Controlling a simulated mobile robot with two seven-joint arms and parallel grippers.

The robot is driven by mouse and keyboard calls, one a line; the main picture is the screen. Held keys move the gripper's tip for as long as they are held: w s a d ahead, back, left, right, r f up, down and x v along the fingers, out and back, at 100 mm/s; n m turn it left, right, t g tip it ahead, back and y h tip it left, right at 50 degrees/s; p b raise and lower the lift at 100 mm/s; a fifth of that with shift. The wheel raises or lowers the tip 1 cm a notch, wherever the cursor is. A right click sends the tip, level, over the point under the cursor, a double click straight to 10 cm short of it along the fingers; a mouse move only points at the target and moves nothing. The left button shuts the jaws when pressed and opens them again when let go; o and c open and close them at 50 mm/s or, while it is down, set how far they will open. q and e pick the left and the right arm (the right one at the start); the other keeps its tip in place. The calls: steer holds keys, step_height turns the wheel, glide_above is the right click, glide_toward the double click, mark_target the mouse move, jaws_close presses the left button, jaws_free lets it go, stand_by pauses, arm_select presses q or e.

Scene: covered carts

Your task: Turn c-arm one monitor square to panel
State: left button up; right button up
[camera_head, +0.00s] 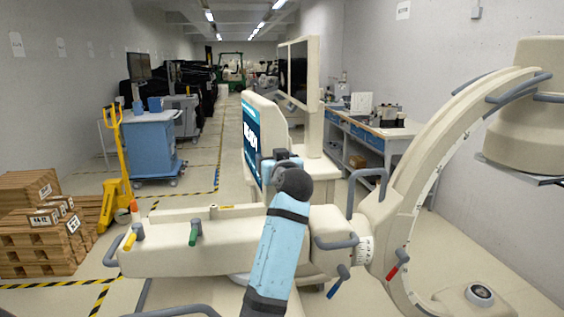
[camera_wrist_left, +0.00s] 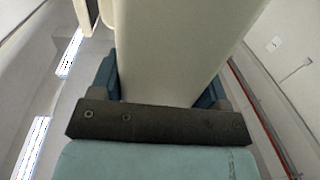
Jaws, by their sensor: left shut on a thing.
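The monitor with a teal screen (camera_head: 251,141) and a cream housing stands upright behind the cream C-arm body, its screen turned toward the left and seen at a steep angle. Large white lettering on it is only partly readable. My left gripper (camera_head: 281,157) is at the monitor's near lower edge. In the left wrist view a cream slab (camera_wrist_left: 175,50), apparently the monitor housing, sits between the fingers, which are shut on it. The long cream panel top (camera_head: 165,223) with green and orange handles lies in front. My right gripper is not in view.
The C-arm's curved arc (camera_head: 432,150) and grey rails (camera_head: 367,180) rise on the right. A twin-screen stand (camera_head: 300,75) is behind the monitor. A yellow pallet jack (camera_head: 118,180), a blue cart (camera_head: 150,147) and boxes on pallets (camera_head: 35,240) are left. The aisle between is clear.

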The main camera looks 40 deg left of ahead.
arm_select(q)
steer(key=shift+s+a, duration=0.2)
steer(key=shift+a, duration=0.2)
steer(key=shift+o, duration=0.4)
steer(key=shift+s+a, duration=0.15)
steer(key=shift+a, duration=0.25)
steer(key=o, duration=1.2)
steer(key=shift+s+a, duration=0.15)
steer(key=shift+a, duration=0.05)
steer(key=shift+d, duration=0.1)
steer(key=shift+d, duration=0.1)
